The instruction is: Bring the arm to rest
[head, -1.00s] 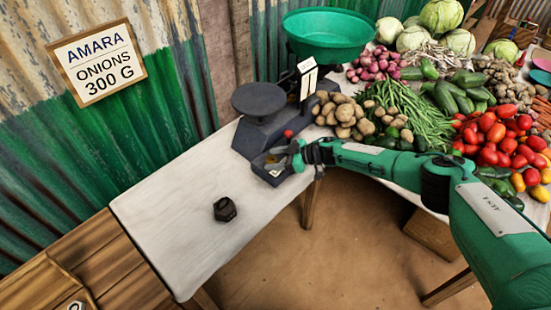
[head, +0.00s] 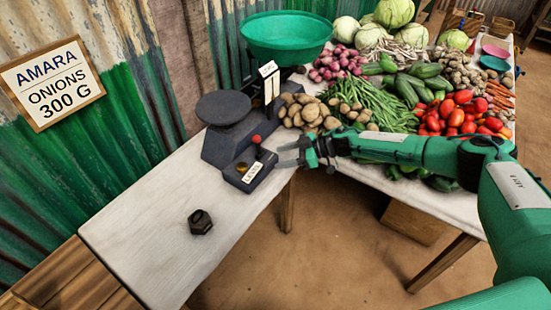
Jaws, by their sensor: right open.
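My right gripper (head: 289,154) is open and empty at the right end of the scale, just off the front edge of the table. My green right arm reaches in from the right, in front of the vegetables. The balance scale (head: 222,148) is dark, with a flat round plate (head: 223,107) on the left, a green pan (head: 285,38) at the back and a white upright pointer card (head: 268,80). A small red knob (head: 256,139) and a labelled front box (head: 248,178) are on its near side. My left gripper is not in view.
A black hexagonal weight (head: 200,222) stands on the white table (head: 150,235). Potatoes (head: 308,112), green beans (head: 372,105), tomatoes (head: 455,115) and onions (head: 336,62) are heaped at right. A sign (head: 52,83) reads "AMARA ONIONS 300 G". The near table is mostly clear.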

